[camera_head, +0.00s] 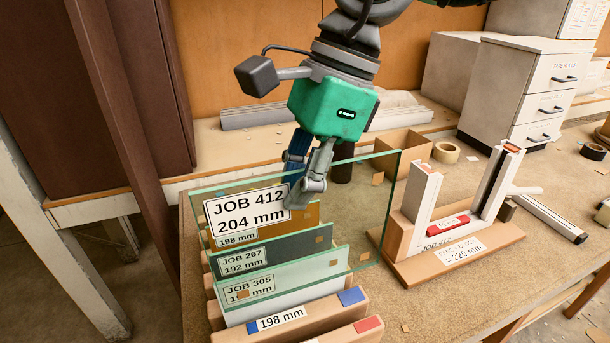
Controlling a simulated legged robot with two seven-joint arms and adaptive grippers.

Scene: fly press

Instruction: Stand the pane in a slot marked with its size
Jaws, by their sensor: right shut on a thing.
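A clear glass pane (362,205) carries a white label reading "JOB 412, 204 mm" (247,212). My right gripper (303,190) is shut on the pane near its upper middle, beside the label. The pane is upright over the slotted rack (335,312); whether its lower edge touches the rack cannot be told. A slot label reading "198 mm" (276,319) is on the rack's near part, beside a blue patch. Another "198 mm" label (236,239) shows just below the pane's label. My left gripper is not in view.
Panes marked "JOB 267, 192 mm" (300,247) and "JOB 305" (300,272) stand in the rack. Tape rolls (446,152) and drawers (545,95) are behind.

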